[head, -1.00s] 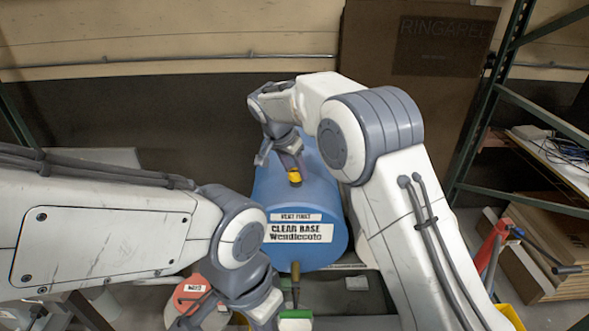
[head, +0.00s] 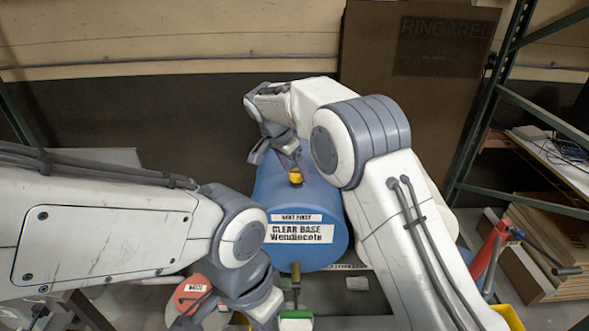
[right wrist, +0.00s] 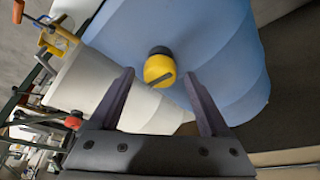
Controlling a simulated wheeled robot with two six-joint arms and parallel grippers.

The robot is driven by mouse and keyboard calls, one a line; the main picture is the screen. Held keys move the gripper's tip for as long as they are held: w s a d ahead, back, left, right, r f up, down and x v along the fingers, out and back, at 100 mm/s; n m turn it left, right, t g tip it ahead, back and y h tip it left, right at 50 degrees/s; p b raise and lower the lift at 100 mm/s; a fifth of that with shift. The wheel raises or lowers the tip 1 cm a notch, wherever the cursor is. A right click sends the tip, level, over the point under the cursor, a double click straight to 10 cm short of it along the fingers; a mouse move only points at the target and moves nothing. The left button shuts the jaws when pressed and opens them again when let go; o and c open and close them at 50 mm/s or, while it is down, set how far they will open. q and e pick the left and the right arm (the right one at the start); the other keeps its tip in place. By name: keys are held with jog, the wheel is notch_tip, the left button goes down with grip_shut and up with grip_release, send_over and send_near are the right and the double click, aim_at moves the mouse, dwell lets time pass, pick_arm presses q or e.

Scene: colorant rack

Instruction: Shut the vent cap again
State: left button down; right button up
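The yellow vent cap (head: 296,180) with a dark part beside it is on top of the blue drum (head: 272,192), which lies on its side. In the right wrist view the cap (right wrist: 159,70) shows ahead of and between my two fingertips. I cannot tell whether it is open or shut. My right gripper (head: 277,158) is open and empty just behind the cap; its spread fingers also show in the right wrist view (right wrist: 163,78). My left gripper (head: 228,318) is low in front of the drum, partly cut off by the picture edge.
A tap (head: 296,275) sticks out of the drum's front above a green and white thing (head: 296,317). A red-lidded container (head: 190,290) stands by my left gripper. A green shelf frame (head: 480,110) stands at the right. A brown board (head: 420,90) leans behind the drum.

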jog(key=shift+s+a+r, duration=0.1)
jog(key=shift+a+r, duration=0.05)
jog(key=shift+r, duration=0.35)
jog(key=b+v, duration=0.1)
jog(key=v, duration=0.8)
jog(key=shift+s+r, duration=0.15)
jog(key=shift+r, duration=0.05)
jog(key=s+d+f+n+y, duration=0.1)
jog(key=s+d+f+n, duration=0.25)
jog(key=d, duration=0.35)
jog(key=s+d+f+n+y, duration=0.1)
jog(key=s+d+f+n, duration=0.15)
jog(key=d+f, duration=0.3)
jog(key=s+d+f+n, duration=0.1)
jog(key=s+d+f, duration=0.2)
jog(key=s, duration=0.3)
jog(key=s+d+f+n+y, duration=0.1)
jog(key=s+d+f, duration=0.15)
jog(key=s, duration=0.35)
jog(key=s+d+f+n, duration=0.1)
jog(key=s+d+f, duration=0.1)
jog(key=s+d, duration=0.3)
jog(key=s+a+r+n+g+y+b, duration=0.1)
jog(key=s+a+r+n+g+b, duration=0.2)
jog(key=s+a+n, duration=0.4)
jog(key=s+a, duration=0.7)
jog(key=a, duration=0.1)
jog(key=shift+s, duration=0.25)
